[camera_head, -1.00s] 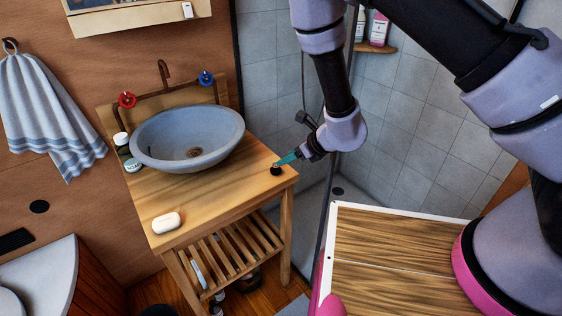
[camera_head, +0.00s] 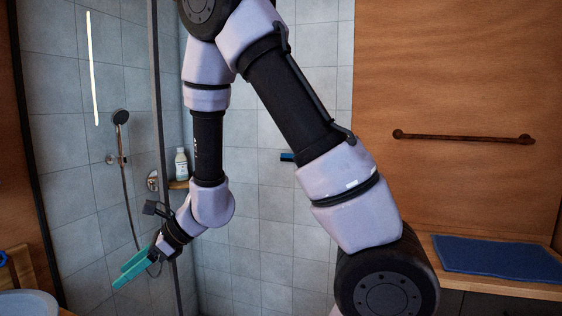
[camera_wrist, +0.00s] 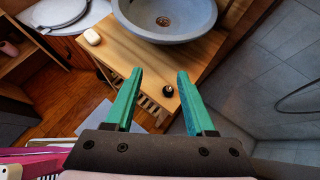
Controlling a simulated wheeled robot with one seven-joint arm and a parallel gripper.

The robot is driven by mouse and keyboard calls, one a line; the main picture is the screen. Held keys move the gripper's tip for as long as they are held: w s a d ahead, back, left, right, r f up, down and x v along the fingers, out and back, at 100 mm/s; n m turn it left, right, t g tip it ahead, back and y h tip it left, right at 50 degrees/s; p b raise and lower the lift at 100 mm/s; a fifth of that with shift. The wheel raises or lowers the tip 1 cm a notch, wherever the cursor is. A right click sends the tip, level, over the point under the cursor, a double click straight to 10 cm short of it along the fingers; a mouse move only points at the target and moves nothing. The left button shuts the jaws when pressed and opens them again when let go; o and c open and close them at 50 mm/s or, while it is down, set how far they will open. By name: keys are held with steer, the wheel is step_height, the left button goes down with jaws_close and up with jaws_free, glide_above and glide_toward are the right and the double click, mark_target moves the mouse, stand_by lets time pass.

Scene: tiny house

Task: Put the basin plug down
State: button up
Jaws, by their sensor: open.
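The basin plug (camera_wrist: 168,91), small and black, sits on the wooden washstand top (camera_wrist: 130,50) near its front corner, in front of the grey basin (camera_wrist: 200,32). My gripper (camera_wrist: 158,74) is open and empty, its two green fingers apart with the plug beyond them in the wrist view. In the head view my gripper (camera_head: 125,276) hangs at the lower left, and the plug is out of that view. Only the basin's rim (camera_head: 25,303) shows there.
A white soap bar (camera_wrist: 92,37) lies on the washstand's left side. A toilet (camera_wrist: 58,12) stands beyond it. The tiled shower (camera_head: 80,180) has a hand shower (camera_head: 121,118). A blue mat (camera_head: 495,258) lies on a counter at right.

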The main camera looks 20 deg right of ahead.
steer(key=s+d+r+n+g, duration=0.1)
steer(key=d+r+n, duration=0.35)
steer(key=r, duration=0.35)
steer(key=s+d+r+n, duration=0.1)
steer(key=d+r+n, duration=0.2)
steer(key=d+r, duration=0.35)
steer(key=s+d+r+n+t+h, duration=0.2)
steer(key=d+r+h, duration=0.1)
steer(key=d, duration=0.4)
steer(key=s+d+r+n+t+h, duration=0.1)
steer(key=d+r+n+t+h, duration=0.1)
steer(key=d, duration=0.6)
steer(key=s+d+r+n+t+h, duration=0.2)
steer(key=d+r+n+h, duration=0.1)
steer(key=d+r, duration=0.3)
steer(key=shift+s+d+n+t+h, duration=0.3)
steer(key=shift+d+n+t+h, duration=0.1)
steer(key=shift+d, duration=0.35)
steer(key=shift+a, duration=0.15)
